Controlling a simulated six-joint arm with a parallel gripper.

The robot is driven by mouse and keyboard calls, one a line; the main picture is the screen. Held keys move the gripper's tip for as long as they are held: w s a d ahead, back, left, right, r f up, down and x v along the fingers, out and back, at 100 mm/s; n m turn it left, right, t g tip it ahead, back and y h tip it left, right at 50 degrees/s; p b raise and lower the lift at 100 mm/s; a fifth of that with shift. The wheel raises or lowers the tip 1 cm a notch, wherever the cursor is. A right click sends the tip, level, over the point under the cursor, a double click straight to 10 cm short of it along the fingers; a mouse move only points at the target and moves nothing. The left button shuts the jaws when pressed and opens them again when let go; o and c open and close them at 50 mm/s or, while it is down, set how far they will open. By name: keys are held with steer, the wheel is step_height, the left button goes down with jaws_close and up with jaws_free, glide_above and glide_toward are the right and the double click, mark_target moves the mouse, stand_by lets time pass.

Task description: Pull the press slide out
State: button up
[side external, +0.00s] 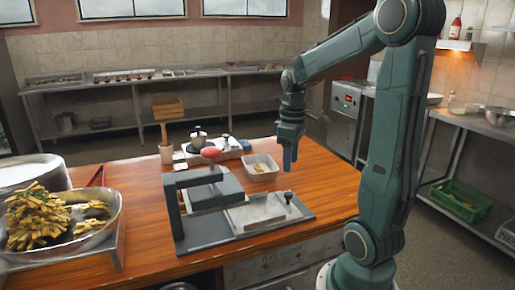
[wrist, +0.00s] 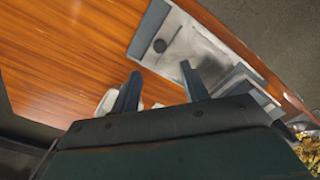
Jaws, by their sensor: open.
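The press (side external: 205,190) is a grey C-shaped frame with a red knob on top, standing on a dark base plate on the wooden table. Its slide (side external: 255,215) is a pale flat plate reaching right from under the frame. A small dark upright knob (side external: 289,198) stands at the right end of the slide.
A white tub (side external: 262,174) with some yellow pieces stands behind the press. A tray (side external: 225,152) with pots stands further back. A metal pan (side external: 110,228) of fries and stacked plates (side external: 30,172) are at the left. Bare wood (side external: 140,205) lies left of the press.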

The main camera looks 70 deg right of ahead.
mark_target(289, 193)
step_height(289, 193, down, 10)
steer(key=shift+f, duration=0.15)
stand_by(0.4)
jaws_close()
